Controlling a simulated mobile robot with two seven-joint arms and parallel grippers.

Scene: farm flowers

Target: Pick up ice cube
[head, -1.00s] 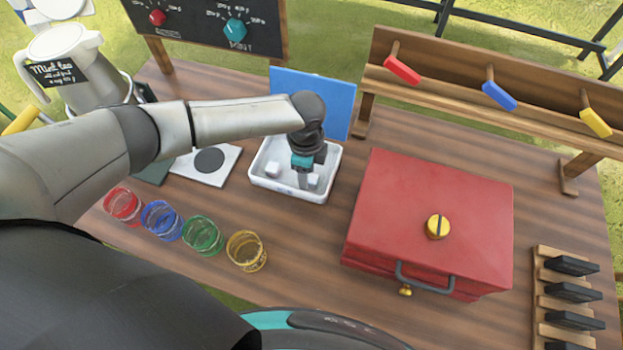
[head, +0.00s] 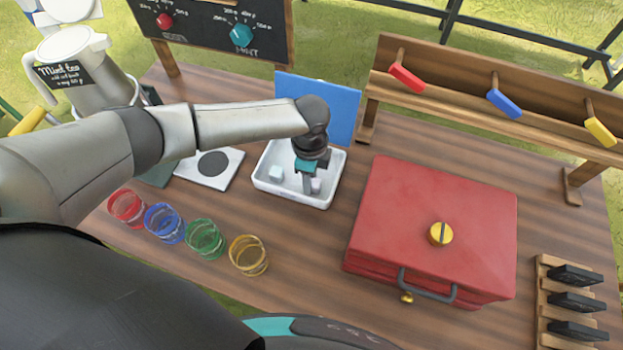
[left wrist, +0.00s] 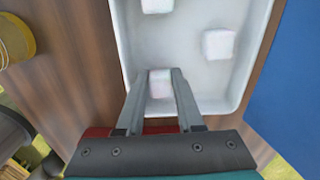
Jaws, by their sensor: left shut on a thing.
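A white tray (head: 262,183) on the wooden table holds ice cubes. One pale cube (head: 276,173) lies in its left part in the head view. My left gripper (head: 308,188) reaches down into the tray, shut on another ice cube (head: 316,186). In the left wrist view that held cube (left wrist: 160,83) sits between the two fingertips (left wrist: 161,80), at the tray's near side. Two other cubes lie free there, one on the right (left wrist: 217,43) and one at the top (left wrist: 157,4). My right gripper is not in view.
A blue panel (head: 335,105) stands behind the tray. A red box (head: 420,220) with a yellow knob is to its right. Red (head: 127,207), blue (head: 163,222), green (head: 205,239) and yellow (head: 248,255) glasses stand at the front left. A white scale-like plate (head: 190,168) lies left of the tray.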

